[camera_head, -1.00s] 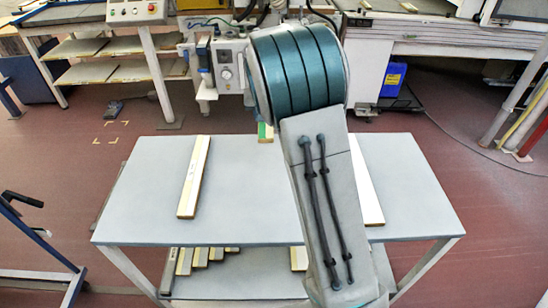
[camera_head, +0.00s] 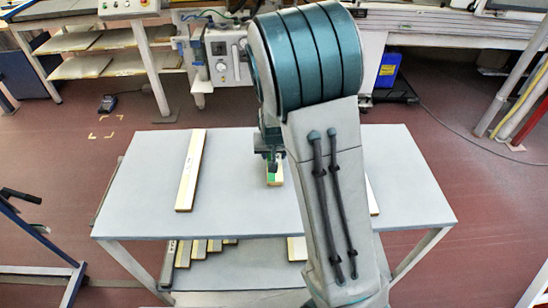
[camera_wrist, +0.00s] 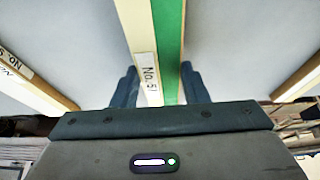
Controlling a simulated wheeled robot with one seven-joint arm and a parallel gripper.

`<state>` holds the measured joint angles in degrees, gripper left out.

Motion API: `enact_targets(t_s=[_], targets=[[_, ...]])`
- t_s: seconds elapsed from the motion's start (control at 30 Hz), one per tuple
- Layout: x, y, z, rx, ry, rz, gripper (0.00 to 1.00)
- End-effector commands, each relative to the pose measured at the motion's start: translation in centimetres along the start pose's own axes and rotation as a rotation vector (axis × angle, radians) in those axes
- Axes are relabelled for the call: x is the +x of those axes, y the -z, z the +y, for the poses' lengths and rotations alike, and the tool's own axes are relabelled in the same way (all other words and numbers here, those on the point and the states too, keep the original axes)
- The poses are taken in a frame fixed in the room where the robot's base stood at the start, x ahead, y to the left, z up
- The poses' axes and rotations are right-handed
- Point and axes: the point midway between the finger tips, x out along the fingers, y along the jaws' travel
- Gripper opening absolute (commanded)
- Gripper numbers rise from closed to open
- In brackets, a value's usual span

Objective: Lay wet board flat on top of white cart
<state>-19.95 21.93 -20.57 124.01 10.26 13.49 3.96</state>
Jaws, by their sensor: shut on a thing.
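My gripper (camera_head: 272,160) is shut on a board with a green stripe (camera_head: 275,176), over the middle of the white cart (camera_head: 240,210). In the wrist view this board (camera_wrist: 168,45) runs away from me between the two fingers (camera_wrist: 159,88). It has a cream face, a green face and a label reading No. 51. Only its near end shows in the head view; my arm hides part of it. I cannot tell whether it touches the cart top.
A cream board (camera_head: 190,170) lies on the cart's left part, and another (camera_head: 372,198) lies on the right, partly behind my arm. Several boards (camera_head: 200,250) lie on the lower shelf. A machine (camera_head: 228,55) stands behind. Bare cart top shows between the boards.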

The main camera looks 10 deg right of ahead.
Motion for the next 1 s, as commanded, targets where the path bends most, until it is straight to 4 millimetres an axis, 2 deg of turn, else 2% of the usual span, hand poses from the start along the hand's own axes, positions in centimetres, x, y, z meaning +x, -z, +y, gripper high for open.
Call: enact_targets(t_s=[0.13,0.53,0.57,0.6,0.63,1.0], targets=[[1.8,-0.7,0.1,0.001,-0.001,-0.002,0.17],[2.4,-1.0,0.0,0.0,0.0,0.0,0.17],[2.3,-0.9,0.0,0.0,0.0,0.0,0.46],[2.3,-0.9,0.0,0.0,0.0,0.0,0.57],[2.3,-0.9,0.0,0.0,0.0,0.0,0.62],[1.8,-0.7,0.0,0.0,0.0,0.0,0.62]])
